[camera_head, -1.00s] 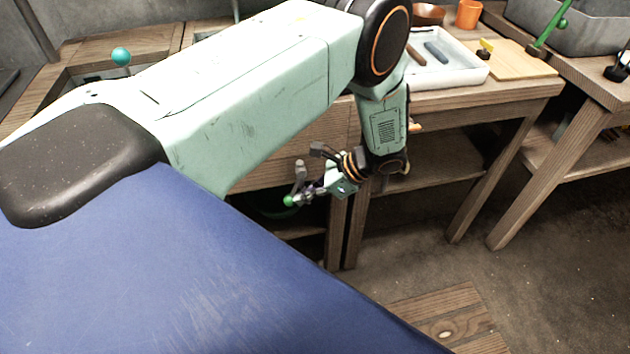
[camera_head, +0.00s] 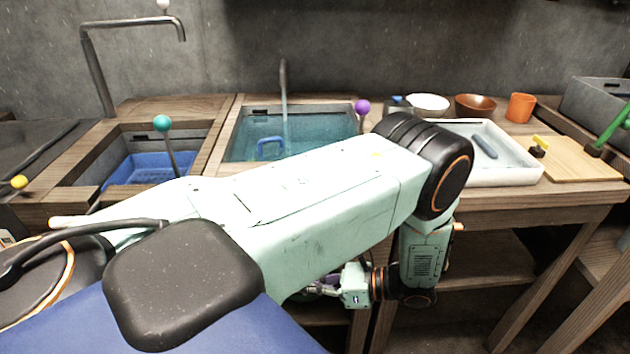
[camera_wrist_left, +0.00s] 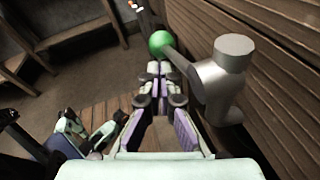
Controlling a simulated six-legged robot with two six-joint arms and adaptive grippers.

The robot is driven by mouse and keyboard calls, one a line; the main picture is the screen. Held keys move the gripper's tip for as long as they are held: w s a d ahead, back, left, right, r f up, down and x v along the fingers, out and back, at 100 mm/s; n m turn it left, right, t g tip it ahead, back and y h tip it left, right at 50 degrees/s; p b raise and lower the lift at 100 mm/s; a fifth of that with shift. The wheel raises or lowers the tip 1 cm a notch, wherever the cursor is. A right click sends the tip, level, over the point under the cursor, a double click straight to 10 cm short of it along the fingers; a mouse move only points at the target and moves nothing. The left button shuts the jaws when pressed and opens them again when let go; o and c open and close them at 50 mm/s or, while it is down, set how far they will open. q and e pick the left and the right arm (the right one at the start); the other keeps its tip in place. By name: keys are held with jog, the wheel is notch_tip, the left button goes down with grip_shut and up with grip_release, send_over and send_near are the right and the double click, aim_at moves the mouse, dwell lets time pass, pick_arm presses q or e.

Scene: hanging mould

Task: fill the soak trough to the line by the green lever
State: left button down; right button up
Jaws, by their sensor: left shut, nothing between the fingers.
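The green ball of a lever (camera_wrist_left: 160,42) shows in the left wrist view, on a rod from a grey metal fitting (camera_wrist_left: 228,80) beside wooden boards. My left gripper (camera_wrist_left: 154,72) is shut and empty, its tips close to the ball; I cannot tell whether they touch. In the head view my left gripper (camera_head: 325,287) is partly behind my own arm, and that ball is hidden. A middle basin (camera_head: 245,142) holds bluish water under a tap (camera_head: 284,85). I see no fill line. What looks like my right gripper (camera_wrist_left: 85,128) shows at the lower left of the wrist view.
A left basin (camera_head: 135,172) has a teal-ball lever (camera_head: 162,123). A purple-ball lever (camera_head: 362,107) stands by the middle basin. Bowls, an orange cup (camera_head: 521,107), a white tray (camera_head: 520,170) and another green lever (camera_head: 612,127) are at right. Open floor lies below the bench.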

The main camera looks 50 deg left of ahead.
pick_arm(q)
jog(key=shift+s+a+r, duration=0.15)
jog(key=shift+a+r, duration=0.05)
jog(key=shift+r, duration=0.4)
pick_arm(e)
jog(key=shift+s+r, duration=0.1)
jog(key=shift+s, duration=0.1)
pick_arm(q)
jog(key=shift+r, duration=0.1)
dwell(0.4)
